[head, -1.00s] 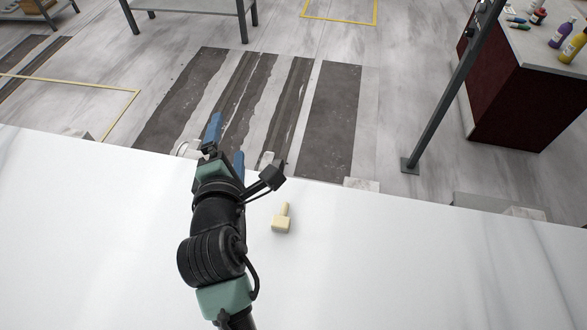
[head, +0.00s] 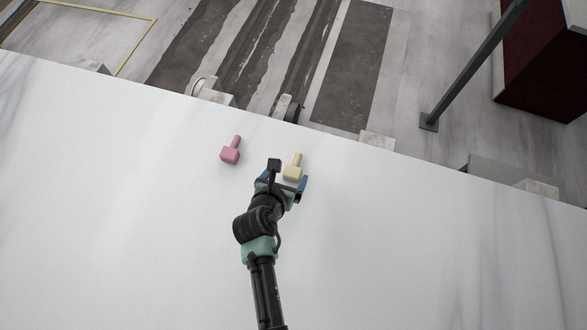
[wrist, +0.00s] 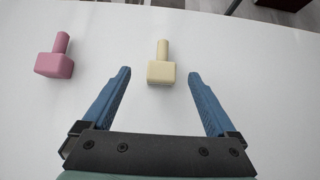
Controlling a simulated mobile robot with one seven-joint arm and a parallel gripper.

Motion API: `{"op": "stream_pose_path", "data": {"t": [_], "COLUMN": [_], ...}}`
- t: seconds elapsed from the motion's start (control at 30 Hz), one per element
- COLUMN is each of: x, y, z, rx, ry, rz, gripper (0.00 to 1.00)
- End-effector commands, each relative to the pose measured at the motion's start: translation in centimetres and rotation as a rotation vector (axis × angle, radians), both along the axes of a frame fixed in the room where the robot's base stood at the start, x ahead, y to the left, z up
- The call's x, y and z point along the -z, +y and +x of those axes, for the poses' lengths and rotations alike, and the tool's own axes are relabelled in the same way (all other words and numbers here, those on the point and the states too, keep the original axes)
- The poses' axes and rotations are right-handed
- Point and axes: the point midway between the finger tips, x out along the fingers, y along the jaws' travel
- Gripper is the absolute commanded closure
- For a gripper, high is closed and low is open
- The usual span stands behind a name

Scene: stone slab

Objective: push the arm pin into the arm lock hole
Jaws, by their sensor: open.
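A cream-yellow piece (head: 293,172), a square block with a round peg, lies on the white slab. The wrist view also shows it (wrist: 161,71), peg pointing away from my gripper. My gripper (head: 284,181) is open with its blue fingers spread. In the wrist view the gripper (wrist: 160,76) has the yellow block between and slightly beyond its fingertips, with clear room on both sides. A similar pink piece (head: 230,155) lies to the left, also in the wrist view (wrist: 55,62), outside the left finger. I cannot tell which piece is the arm pin. No lock hole is visible.
The white slab (head: 130,220) is otherwise bare, with free room on both sides of my arm. Its far edge runs a little beyond the two pieces, with the floor below. A grey post (head: 470,70) and a dark red cabinet (head: 545,60) stand beyond it.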

Motion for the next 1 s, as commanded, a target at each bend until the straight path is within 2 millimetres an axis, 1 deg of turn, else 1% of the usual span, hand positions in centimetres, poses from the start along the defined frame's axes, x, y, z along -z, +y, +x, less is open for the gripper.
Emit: {"op": "stream_pose_path", "data": {"t": [0.03,0.27,0.5,0.63,0.73,1.0], "x": [0.4,1.1,3.4,4.4,4.8,4.8], "y": [-0.1,-0.4,-1.3,-1.5,-1.6,-1.6], "z": [0.4,1.0,2.5,3.5,3.8,3.9], "rx": [0.001,0.002,0.002,0.002,0.002,0.001], "ry": [0.0,0.0,0.0,-0.002,0.0,-0.001], "rz": [0.0,0.001,-0.001,0.002,0.001,0.001], "gripper": [0.07,0.07,0.07,0.07,0.07,0.07]}}
